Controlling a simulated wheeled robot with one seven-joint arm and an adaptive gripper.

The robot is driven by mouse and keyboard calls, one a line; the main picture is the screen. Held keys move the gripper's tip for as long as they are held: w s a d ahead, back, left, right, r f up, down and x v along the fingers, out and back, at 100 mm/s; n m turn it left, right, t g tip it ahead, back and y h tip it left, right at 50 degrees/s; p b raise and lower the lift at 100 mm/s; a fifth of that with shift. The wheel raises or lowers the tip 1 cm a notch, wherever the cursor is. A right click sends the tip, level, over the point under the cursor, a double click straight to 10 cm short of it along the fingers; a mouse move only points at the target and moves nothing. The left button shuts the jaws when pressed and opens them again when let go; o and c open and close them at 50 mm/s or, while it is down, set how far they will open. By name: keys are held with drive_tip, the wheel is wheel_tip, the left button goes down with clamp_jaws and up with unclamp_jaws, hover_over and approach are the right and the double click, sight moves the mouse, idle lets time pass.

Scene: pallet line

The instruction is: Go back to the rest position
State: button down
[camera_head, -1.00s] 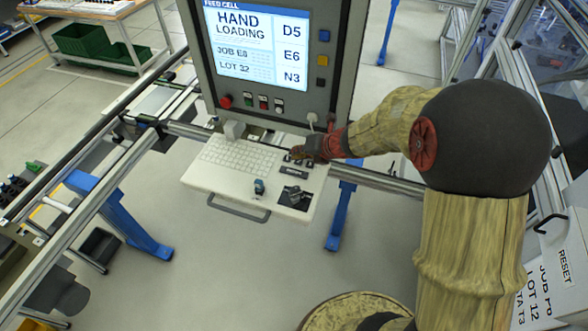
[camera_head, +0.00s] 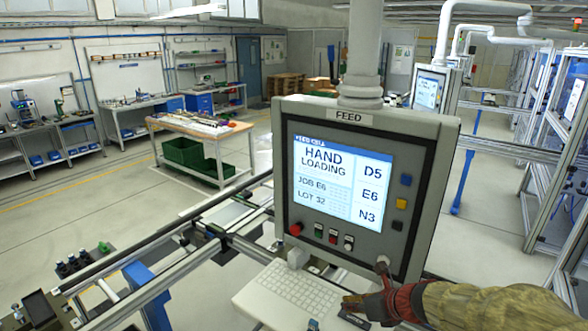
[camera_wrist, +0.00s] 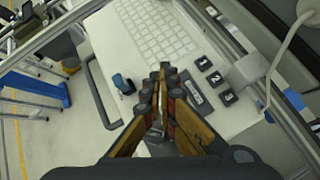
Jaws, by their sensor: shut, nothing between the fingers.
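My gripper (camera_head: 362,303) is at the lower right of the head view, beside the keyboard shelf below the feed panel. In the wrist view my gripper (camera_wrist: 162,75) has its fingers together and holds nothing. The white keyboard shelf (camera_wrist: 118,60) lies under it, with the keyboard (camera_wrist: 150,28) ahead of the fingers. A small blue-topped item (camera_wrist: 123,84) stands on the shelf to the left of the fingers. Black numbered keys (camera_wrist: 215,80) lie to the right of the fingers.
The feed panel (camera_head: 420,130) with its lit screen (camera_head: 335,172) stands close behind my gripper. Metal rails (camera_head: 150,243) run at the left. A wooden-topped bench (camera_head: 215,133) and open floor (camera_head: 100,190) lie farther back. A white cable (camera_wrist: 276,62) hangs at the right in the wrist view.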

drive_tip(key=s+a+f+n+g+b, duration=0.1)
drive_tip(key=s+a+f+n+b, duration=0.1)
drive_tip(key=s+n+b, duration=0.45)
drive_tip(key=s+a+f+n+g+b, duration=0.15)
drive_tip(key=s+n+b, duration=0.25)
drive_tip(key=s+n, duration=0.45)
drive_tip(key=s+d+f+n+h+b, duration=0.5)
drive_tip(key=s+n+b, duration=0.5)
drive_tip(key=n, duration=0.6)
wheel_tip(320, 180, down, 2)
drive_tip(key=shift+s+d+t, duration=0.45)
drive_tip(key=shift+s+d, duration=0.2)
drive_tip(key=shift+d, duration=0.25)
